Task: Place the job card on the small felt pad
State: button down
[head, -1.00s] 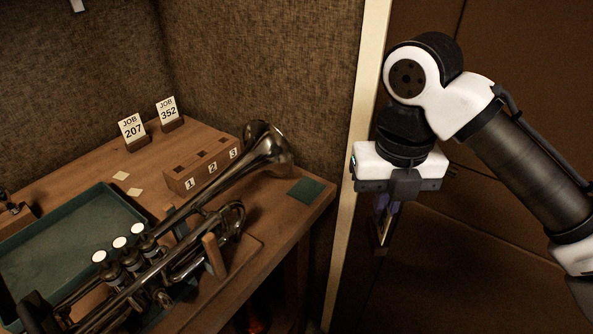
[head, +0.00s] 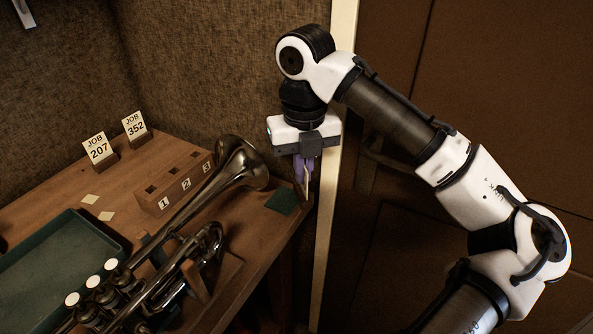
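Two white job cards stand in dark wooden holders at the back of the bench: JOB 207 (head: 97,149) and, to its right, JOB 352 (head: 134,125). The small dark green felt pad (head: 284,201) lies bare and flat near the bench's right edge. My gripper (head: 303,178) points down, just right of the pad in the picture and seemingly above the bench edge. Its purple fingers show a thin pale strip at their tips. I cannot tell whether that strip is a card seen edge-on or part of the fingers, nor whether the fingers are closed.
A brass horn (head: 236,166) lies across the bench left of the pad, its bell near it. A numbered wooden block (head: 172,185) stands behind the horn. A green tray (head: 62,254) is at left, near small pale squares (head: 90,199). A pale post (head: 334,190) rises beside the bench.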

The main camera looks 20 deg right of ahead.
aim_at(296, 183)
jog(key=shift+w+a+r, duration=0.1)
jog(key=shift+w, duration=0.6)
jog(key=f, duration=0.1)
jog(key=f+p, duration=0.1)
jog(key=f, duration=0.1)
jog(key=shift+w, duration=0.4)
jog(key=shift+f, duration=0.35)
jog(key=shift+a+f, duration=0.1)
jog(key=shift+f, duration=0.05)
jog(key=c, duration=1.7)
grip_release()
notch_tip(296, 183, up, 12)
jog(key=shift+r+b, duration=0.2)
jog(key=shift+b, duration=0.1)
jog(key=shift+s+f, duration=0.1)
